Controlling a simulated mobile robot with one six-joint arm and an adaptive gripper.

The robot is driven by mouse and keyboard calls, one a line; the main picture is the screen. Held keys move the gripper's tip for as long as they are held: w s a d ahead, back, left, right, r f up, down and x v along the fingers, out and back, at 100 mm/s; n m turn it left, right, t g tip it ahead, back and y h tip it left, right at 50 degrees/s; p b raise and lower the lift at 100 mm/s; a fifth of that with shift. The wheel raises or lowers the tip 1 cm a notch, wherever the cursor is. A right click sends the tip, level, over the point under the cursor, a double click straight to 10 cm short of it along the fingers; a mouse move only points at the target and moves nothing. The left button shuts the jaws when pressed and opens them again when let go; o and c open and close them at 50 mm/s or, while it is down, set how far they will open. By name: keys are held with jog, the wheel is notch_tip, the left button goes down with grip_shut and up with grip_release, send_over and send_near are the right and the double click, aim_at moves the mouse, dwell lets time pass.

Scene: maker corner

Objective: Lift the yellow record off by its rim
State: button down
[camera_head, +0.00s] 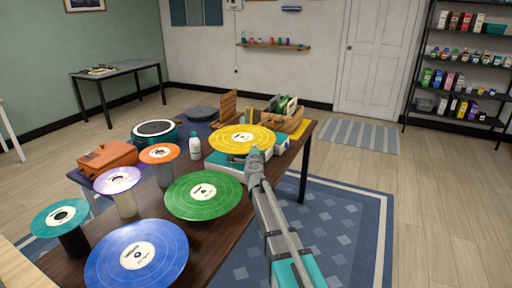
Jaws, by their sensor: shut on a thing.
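The yellow record (229,134) has a pale label and lies about level at the far end of the dark wooden table, over a white and teal box-like base (224,167). I cannot tell whether the record touches the base or is a little above it. My gripper (252,155) reaches in from the lower right and is shut on the record's near right rim. The arm hides part of the base, and the fingertips are small and partly hidden.
A green record (190,205), a blue record (115,265) and smaller discs on stands fill the near table (225,240). A white bottle (195,150) stands left of the yellow record. Wooden holders (290,122) stand behind it. Right of the table is open floor with a blue rug (335,225).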

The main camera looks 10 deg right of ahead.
jog(key=s+a+r+p, duration=0.2)
jog(key=s+r+p, duration=0.1)
jog(key=s, duration=0.6)
jog(key=shift+r, duration=0.6)
